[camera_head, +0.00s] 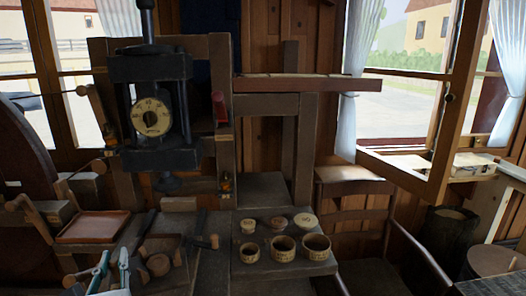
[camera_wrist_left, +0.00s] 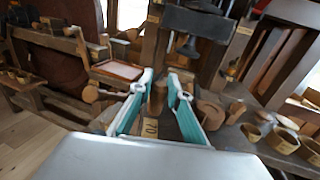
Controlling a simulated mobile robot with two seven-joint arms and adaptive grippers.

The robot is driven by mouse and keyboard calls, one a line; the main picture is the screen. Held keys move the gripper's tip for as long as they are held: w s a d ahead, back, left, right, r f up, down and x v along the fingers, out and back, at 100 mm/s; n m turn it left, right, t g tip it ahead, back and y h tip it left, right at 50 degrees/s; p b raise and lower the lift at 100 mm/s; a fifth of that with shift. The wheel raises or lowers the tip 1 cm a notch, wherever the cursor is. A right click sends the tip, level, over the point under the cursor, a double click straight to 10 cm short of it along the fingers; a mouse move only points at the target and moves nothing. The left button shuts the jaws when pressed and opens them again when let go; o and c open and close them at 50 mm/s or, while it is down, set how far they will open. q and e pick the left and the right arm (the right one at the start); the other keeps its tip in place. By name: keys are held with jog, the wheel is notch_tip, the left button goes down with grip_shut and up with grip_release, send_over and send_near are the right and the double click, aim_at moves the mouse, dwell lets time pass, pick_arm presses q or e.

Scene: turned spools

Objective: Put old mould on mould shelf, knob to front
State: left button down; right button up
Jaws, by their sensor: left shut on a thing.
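My left gripper (camera_head: 112,272) is low at the left in the head view, over the near part of the bench. Its teal fingers also show in the left wrist view (camera_wrist_left: 163,100), closed around a brown wooden piece (camera_wrist_left: 157,97). This piece looks like the old mould; its lower part is partly hidden by the fingers, and I cannot tell which way its knob faces. A pale numbered tag (camera_wrist_left: 150,127) shows just below it. A long reddish-brown shelf board (camera_head: 305,84) runs at the upper middle; I cannot tell whether it is the mould shelf. My right gripper is not in view.
A dark press (camera_head: 150,110) with a pale dial stands at the left. Several round wooden pots and lids (camera_head: 282,243) stand on the bench at the centre. A reddish tray (camera_head: 93,227) lies left of it.

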aim_at(149, 294)
pick_arm(q)
jog(key=s+d+f, duration=0.1)
jog(key=d, duration=0.2)
jog(key=s+d+f+n+y, duration=0.1)
jog(key=d+f, duration=0.1)
jog(key=d, duration=0.1)
jog(key=s+d+f+y, duration=0.1)
jog(key=s+d, duration=0.1)
jog(key=shift+s+d+f+g, duration=0.1)
jog(key=shift+d+f+g, duration=0.3)
jog(key=shift+w+a+f+m+h, duration=0.35)
jog(key=shift+w+h, duration=0.2)
jog(key=shift+h, duration=0.25)
jog(key=shift+w+a+f+m+t+h, duration=0.1)
jog(key=shift+w+m+t+h, duration=0.15)
jog(key=shift+m+t+h, duration=0.25)
jog(key=shift+w+a+f+m+t+h, duration=0.1)
jog(key=shift+w+m+t+h, duration=0.15)
jog(key=shift+h, duration=0.35)
jog(key=shift+w+m+h, duration=0.2)
jog(key=shift+m+h, duration=0.2)
jog(key=shift+h, duration=0.2)
jog(key=shift+w+d+r+m+t+h, duration=0.2)
jog(key=shift+m+h, duration=0.4)
jog(key=shift+h, duration=0.4)
jog(key=shift+d+r+m+h, duration=0.4)
jog(key=shift+m+h, duration=0.2)
jog(key=shift+h, duration=0.3)
jog(key=shift+s, duration=0.1)
